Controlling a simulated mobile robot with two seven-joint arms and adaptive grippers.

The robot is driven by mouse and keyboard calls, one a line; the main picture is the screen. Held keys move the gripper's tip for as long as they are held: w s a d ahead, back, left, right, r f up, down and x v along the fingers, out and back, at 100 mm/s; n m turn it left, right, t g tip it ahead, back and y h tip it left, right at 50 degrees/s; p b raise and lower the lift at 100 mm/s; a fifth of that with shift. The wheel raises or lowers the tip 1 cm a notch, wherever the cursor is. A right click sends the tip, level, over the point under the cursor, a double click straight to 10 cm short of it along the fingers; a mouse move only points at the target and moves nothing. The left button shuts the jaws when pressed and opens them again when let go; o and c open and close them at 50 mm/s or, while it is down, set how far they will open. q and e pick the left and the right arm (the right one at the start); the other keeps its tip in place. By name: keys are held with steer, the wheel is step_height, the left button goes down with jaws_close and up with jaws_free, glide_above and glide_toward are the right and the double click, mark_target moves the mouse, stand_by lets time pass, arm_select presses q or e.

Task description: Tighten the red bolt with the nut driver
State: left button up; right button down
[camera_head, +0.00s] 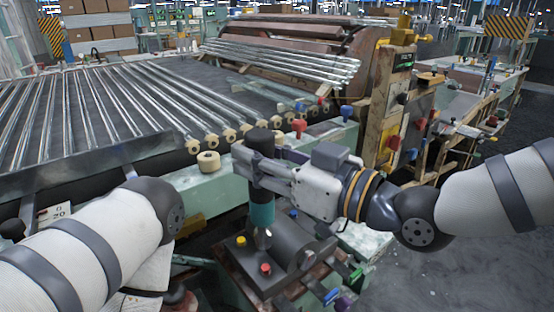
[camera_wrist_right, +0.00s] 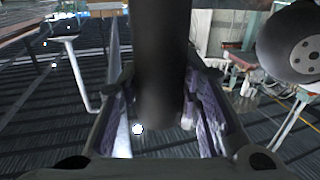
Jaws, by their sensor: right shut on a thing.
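The nut driver (camera_head: 262,212) has a black handle, a teal lower part and a metallic tip, and is held upright. My right gripper (camera_head: 255,172) is shut around its handle. In the right wrist view the dark handle (camera_wrist_right: 161,70) stands between the fingers (camera_wrist_right: 160,125). The red bolt (camera_head: 265,268) stands on top of a dark grey machine block (camera_head: 290,258). The driver's tip is just behind the red bolt in the picture, apart from it; its exact height above the block is unclear. My left arm enters from the left, but its gripper is not visible.
A yellow bolt (camera_head: 241,241) stands on the block left of the driver's tip. A tan roll (camera_head: 208,161) sits on the green rail. Open floor (camera_head: 440,275) lies right.

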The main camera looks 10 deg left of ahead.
mark_target(271, 207)
arm_select(q)
steer(key=shift+d, duration=0.15)
arm_select(e)
steer(key=shift+d+r, duration=0.2)
arm_select(q)
steer(key=shift+r, duration=0.1)
